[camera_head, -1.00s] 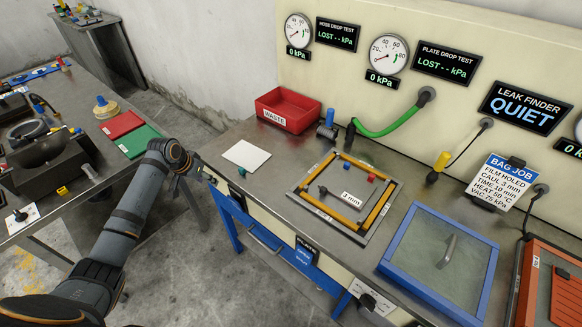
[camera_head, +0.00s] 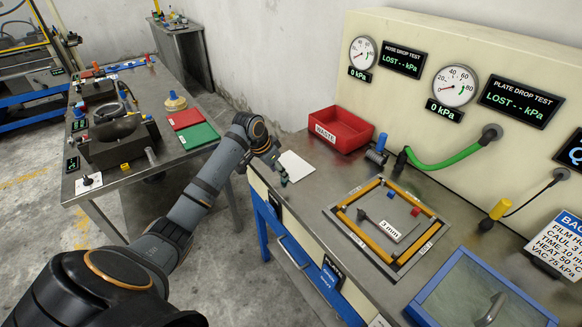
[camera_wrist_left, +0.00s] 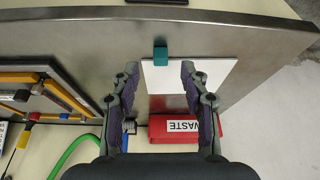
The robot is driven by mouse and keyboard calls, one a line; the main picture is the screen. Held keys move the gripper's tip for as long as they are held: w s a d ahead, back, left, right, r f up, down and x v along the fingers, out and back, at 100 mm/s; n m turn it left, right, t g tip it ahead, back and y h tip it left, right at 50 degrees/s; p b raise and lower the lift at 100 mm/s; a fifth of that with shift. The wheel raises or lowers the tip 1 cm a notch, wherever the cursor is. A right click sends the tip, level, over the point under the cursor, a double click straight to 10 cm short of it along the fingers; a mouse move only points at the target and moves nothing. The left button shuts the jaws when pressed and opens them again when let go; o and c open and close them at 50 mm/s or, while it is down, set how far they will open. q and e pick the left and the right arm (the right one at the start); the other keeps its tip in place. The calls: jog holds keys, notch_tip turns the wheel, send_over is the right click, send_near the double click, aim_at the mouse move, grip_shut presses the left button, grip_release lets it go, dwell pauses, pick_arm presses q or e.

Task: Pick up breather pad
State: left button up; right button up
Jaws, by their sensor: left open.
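The pad is a thin white sheet (camera_head: 297,167) lying flat near the left end of the steel bench, with a small teal tab (camera_head: 284,180) at its front edge. In the left wrist view, the white sheet (camera_wrist_left: 168,76) lies beneath my fingers and the teal tab (camera_wrist_left: 160,56) shows between and just beyond the fingertips. My left gripper (camera_head: 277,165) is open and empty, hanging over the sheet's left side; it also shows in the left wrist view (camera_wrist_left: 159,70). I cannot tell its exact height above the bench. My right gripper is not in view.
A red WASTE bin (camera_head: 340,131) stands behind the sheet. A yellow-barred frame (camera_head: 385,222) with a 3 mm plate lies to the right. A green hose (camera_head: 447,164) is behind it. Red and green pads (camera_head: 196,135) lie on the left bench.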

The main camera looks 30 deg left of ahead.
pick_arm(q)
jog(key=x, duration=0.4)
jog(key=shift+w, duration=0.2)
jog(key=shift+s, duration=0.1)
jog(key=shift+c, duration=0.5)
jog(key=shift+c, duration=1.1)
grip_shut()
jog(key=shift+r, duration=0.1)
